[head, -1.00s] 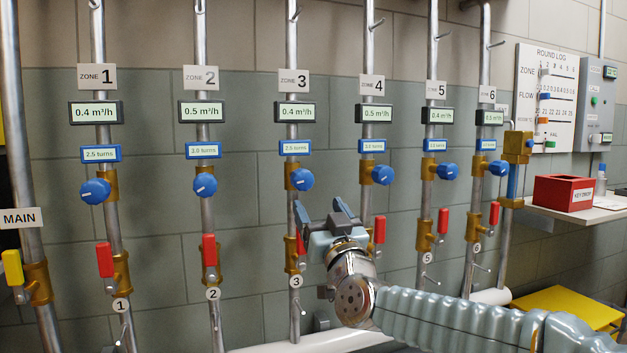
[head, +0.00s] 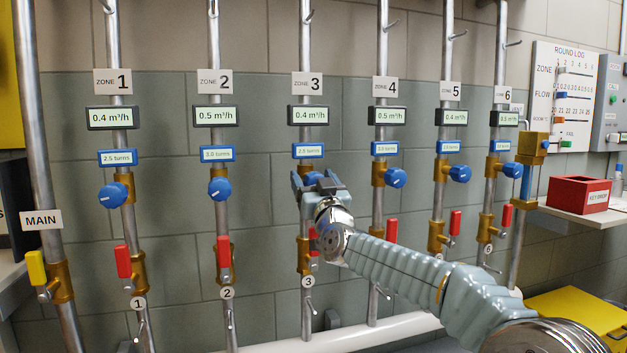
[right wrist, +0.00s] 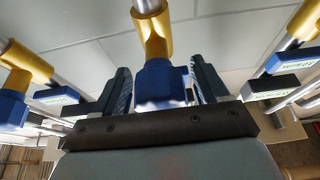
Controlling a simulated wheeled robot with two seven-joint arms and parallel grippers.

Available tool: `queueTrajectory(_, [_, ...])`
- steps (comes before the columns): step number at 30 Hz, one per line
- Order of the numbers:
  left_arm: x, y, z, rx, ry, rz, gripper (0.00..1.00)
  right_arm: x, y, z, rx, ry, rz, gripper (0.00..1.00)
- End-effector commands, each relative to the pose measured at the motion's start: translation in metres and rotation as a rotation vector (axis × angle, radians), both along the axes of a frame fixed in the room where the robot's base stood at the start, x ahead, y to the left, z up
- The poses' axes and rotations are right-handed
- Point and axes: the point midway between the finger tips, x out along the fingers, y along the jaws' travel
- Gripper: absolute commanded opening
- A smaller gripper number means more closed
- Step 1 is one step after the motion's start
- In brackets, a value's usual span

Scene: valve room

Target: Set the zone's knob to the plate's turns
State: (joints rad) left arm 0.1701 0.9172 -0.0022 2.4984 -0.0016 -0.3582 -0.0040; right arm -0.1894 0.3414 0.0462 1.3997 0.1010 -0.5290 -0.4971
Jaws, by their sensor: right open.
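The zone 3 knob (head: 311,178) is blue and mostly hidden behind my right gripper (head: 320,184) in the head view. In the right wrist view a blue knob (right wrist: 160,82) on a brass valve body sits between the two open fingers of my right gripper (right wrist: 162,88); I cannot tell whether they touch it. Above it in the head view, a blue-framed plate (head: 308,151) reads about 2.5 turns, under a 0.4 m³/h display (head: 308,115) and the zone 3 sign (head: 308,85). My left gripper does not show.
Neighbouring knobs stand either side, zone 2 (head: 219,189) and zone 4 (head: 395,178). Red levers, such as zone 2's (head: 224,251), sit below the knobs. A red box (head: 579,195) stands on a shelf at right. A yellow lever (head: 36,267) is by the MAIN sign.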

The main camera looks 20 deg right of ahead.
Motion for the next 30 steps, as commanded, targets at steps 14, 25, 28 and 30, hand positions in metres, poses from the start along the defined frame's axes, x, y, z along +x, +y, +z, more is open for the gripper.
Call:
queueTrajectory(14, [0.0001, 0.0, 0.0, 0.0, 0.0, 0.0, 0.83, -0.0004, 0.0001, 0.0002, 0.002, 0.0, 0.0, 0.21])
queueTrajectory(25, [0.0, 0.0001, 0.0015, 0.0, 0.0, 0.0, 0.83, -0.0004, 0.0002, 0.0004, 0.118, 0.004, 0.0, 0.21])
queueTrajectory(28, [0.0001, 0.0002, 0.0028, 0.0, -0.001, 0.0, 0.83, -0.0004, 0.0002, 0.0008, 0.191, 0.007, 0.0, 0.21])
queueTrajectory(30, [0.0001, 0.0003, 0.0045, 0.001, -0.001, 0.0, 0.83, -0.0005, 0.0001, 0.0013, 0.251, 0.009, 0.001, 0.21])
